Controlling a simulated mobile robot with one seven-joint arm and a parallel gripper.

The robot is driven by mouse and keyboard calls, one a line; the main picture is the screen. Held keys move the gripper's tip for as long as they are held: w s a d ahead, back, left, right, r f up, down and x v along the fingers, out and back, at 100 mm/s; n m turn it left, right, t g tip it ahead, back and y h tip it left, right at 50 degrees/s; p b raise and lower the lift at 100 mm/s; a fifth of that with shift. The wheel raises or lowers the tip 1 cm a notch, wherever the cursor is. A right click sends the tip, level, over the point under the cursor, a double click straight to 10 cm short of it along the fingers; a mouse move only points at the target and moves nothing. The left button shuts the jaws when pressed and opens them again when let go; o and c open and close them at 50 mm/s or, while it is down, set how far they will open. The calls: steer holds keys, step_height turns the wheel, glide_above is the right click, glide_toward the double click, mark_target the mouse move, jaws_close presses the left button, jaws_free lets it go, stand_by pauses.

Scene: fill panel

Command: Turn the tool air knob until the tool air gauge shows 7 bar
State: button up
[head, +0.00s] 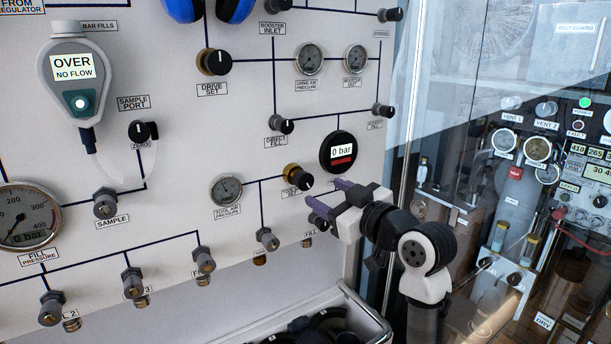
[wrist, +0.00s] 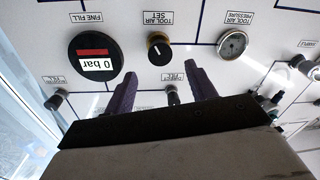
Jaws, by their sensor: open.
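The tool air knob (head: 299,177) is black with a brass collar and sits on the white panel, with its label just below partly hidden by my gripper. In the wrist view the panel appears upside down, and the tool air knob (wrist: 159,48) shows a pale pointer line. The tool air gauge (head: 226,190) is a small round dial left of the knob; it also shows in the wrist view (wrist: 232,44). Its needle reading is too small to tell. My gripper (head: 322,193) is open and empty, its purple fingers (wrist: 160,74) pointing at the panel just beside the knob, apparently not touching it.
A black round fine fill display (head: 338,152) reading 0 bar is close above my gripper. A small valve knob (wrist: 172,95) shows between the fingers in the wrist view. The drive set knob (head: 214,62) is higher up. A glass-fronted cabinet (head: 500,200) stands to the right.

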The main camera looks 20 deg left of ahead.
mark_target(306, 182)
steer(key=p+x, duration=0.2)
steer(key=x, duration=0.6)
steer(key=shift+c, duration=0.2)
steer(key=c, duration=0.9)
steer(key=shift+m, duration=0.3)
steer(key=shift+c, duration=0.2)
